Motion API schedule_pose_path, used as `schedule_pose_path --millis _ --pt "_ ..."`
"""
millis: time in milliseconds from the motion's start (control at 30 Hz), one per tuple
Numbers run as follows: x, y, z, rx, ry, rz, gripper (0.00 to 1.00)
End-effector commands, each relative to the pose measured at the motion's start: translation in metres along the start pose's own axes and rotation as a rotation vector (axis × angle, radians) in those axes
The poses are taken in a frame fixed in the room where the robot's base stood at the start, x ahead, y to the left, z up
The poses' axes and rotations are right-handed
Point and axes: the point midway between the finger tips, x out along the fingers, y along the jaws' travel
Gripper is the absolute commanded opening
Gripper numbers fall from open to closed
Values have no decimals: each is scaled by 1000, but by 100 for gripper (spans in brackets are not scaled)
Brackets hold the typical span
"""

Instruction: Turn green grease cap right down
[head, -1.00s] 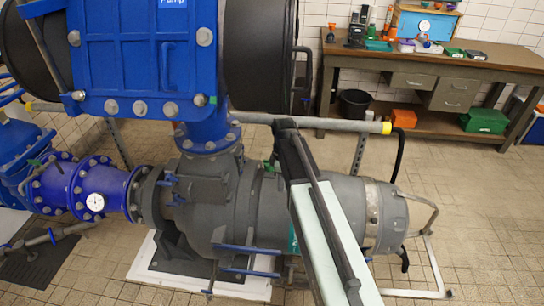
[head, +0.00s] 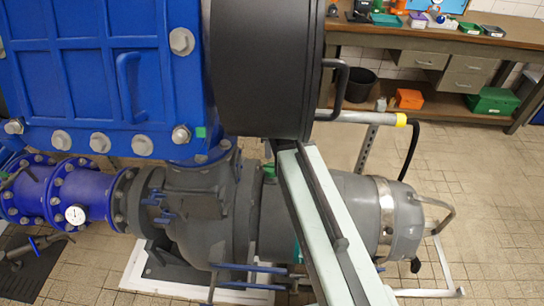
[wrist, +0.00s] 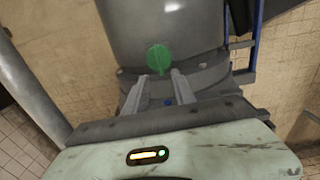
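The green grease cap (wrist: 158,57) shows in the wrist view as a round green disc with a ridge across it, against a grey cylindrical housing (wrist: 190,22). A green bit beside my arm in the head view (head: 269,171) appears to be the same cap. My gripper (wrist: 160,76) has its two fingers apart, with a clear gap between them. The cap is just beyond the fingertips, roughly in line with the gap, and nothing is between the fingers. I cannot tell the exact distance. In the head view my arm hides part of the pump, and the fingers are not distinguishable.
The large blue pipe housing (head: 90,80) and a black round cover (head: 262,70) stand above the pump. A workbench (head: 450,45) stands at the back right. Tiled floor is open at right.

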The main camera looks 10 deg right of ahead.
Motion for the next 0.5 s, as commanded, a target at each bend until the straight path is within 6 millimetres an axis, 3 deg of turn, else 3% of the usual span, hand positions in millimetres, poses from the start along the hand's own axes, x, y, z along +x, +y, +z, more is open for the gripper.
schedule_pose_path --millis 167,500 --pt "15 3 9 14 0 0 31" --pt "73 5 16 26 0 0 31"
